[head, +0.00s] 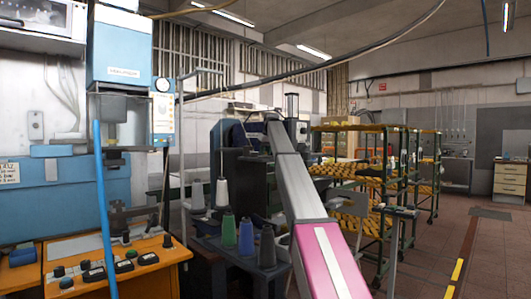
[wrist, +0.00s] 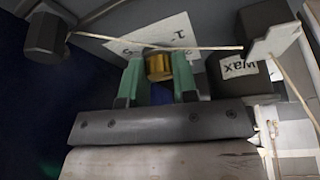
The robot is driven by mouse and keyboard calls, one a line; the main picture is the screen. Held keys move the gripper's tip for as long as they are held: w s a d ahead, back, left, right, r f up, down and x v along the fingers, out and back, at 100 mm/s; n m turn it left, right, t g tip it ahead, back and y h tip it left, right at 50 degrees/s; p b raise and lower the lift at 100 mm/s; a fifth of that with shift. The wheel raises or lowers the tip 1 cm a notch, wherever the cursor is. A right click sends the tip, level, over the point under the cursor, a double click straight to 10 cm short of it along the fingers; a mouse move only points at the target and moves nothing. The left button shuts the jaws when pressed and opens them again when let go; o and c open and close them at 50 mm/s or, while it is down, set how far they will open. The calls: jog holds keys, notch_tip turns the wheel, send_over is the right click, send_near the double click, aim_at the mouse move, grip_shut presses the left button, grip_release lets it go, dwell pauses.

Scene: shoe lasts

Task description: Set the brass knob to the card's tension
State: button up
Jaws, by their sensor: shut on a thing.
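The brass knob (wrist: 158,72) is a small gold cylinder in the upper middle of the wrist view. My gripper (wrist: 159,64) has its two green fingers on either side of the knob and is shut on it. A white plate (wrist: 172,27) with dark marks, among them a 1 and what looks like a 5, lies behind the knob. The knob's exact setting cannot be read. In the head view my arm reaches to a dark machine (head: 247,148), and the gripper and knob are hidden. A paper with small writing (head: 9,172) hangs at the left; I cannot read it or tell if it is the card.
In the wrist view a pale thread (wrist: 200,48) passes close by the knob, between a dark knob (wrist: 45,35) and a dark box labelled wax (wrist: 235,72). In the head view thread cones (head: 246,237) stand before the machine. An orange control bench (head: 160,262) is at left; racks (head: 395,185) at right.

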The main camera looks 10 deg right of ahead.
jog(key=m, duration=0.2)
jog(key=m+h, duration=0.1)
jog(key=m, duration=0.1)
jog(key=shift+a+m+h, duration=0.15)
jog(key=shift+m+h, duration=0.15)
jog(key=shift+a+m+h, duration=0.1)
jog(key=shift+m+h, duration=0.7)
jog(key=shift+m, duration=1.1)
jog(key=o, duration=0.9)
jog(key=shift+o, duration=0.2)
jog(key=shift+r, duration=0.1)
jog(key=v, duration=1)
jog(key=shift+r, duration=0.3)
jog(key=shift+s, duration=0.1)
